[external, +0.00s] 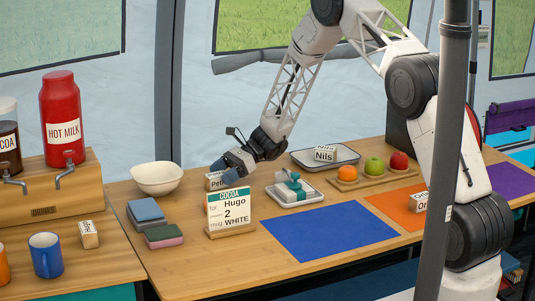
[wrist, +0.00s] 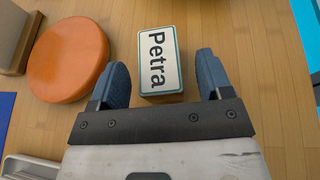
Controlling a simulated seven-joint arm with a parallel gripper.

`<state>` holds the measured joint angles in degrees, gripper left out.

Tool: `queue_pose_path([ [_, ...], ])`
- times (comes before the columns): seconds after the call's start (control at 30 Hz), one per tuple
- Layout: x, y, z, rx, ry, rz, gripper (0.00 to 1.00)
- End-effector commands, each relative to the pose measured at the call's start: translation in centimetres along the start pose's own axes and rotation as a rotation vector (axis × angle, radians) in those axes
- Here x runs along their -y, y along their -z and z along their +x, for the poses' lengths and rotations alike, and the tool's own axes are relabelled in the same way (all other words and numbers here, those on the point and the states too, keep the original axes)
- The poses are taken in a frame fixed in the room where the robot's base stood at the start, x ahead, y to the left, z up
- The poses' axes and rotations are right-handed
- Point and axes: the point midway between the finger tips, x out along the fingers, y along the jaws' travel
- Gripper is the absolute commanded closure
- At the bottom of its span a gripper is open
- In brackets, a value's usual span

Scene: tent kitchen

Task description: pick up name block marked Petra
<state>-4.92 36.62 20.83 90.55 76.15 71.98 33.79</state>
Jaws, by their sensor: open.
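The name block marked Petra (wrist: 160,60) is a pale block with a dark border, lying on the wooden table. In the external view the Petra block (external: 214,181) is partly hidden by my gripper (external: 228,171). In the wrist view my gripper (wrist: 163,78) is open and empty, with one blue fingertip on each side of the block. There is a gap between the block and each finger. I cannot tell whether the tips are level with the block or still above it.
An orange disc (wrist: 70,60) lies close beside the left finger. The Hugo order card (external: 229,208) stands in front, a white bowl (external: 157,178) to the left, and a small white tray (external: 295,195) to the right.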

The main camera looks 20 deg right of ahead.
Motion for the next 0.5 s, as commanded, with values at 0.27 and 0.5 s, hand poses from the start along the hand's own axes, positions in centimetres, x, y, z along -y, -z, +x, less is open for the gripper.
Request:
queue_pose_path([
  [0.27, 0.0, 0.0, 2.4, 0.000, -0.001, 0.001, 0.28],
  [0.5, 0.0, 0.0, 2.4, 0.000, 0.000, 0.001, 0.28],
])
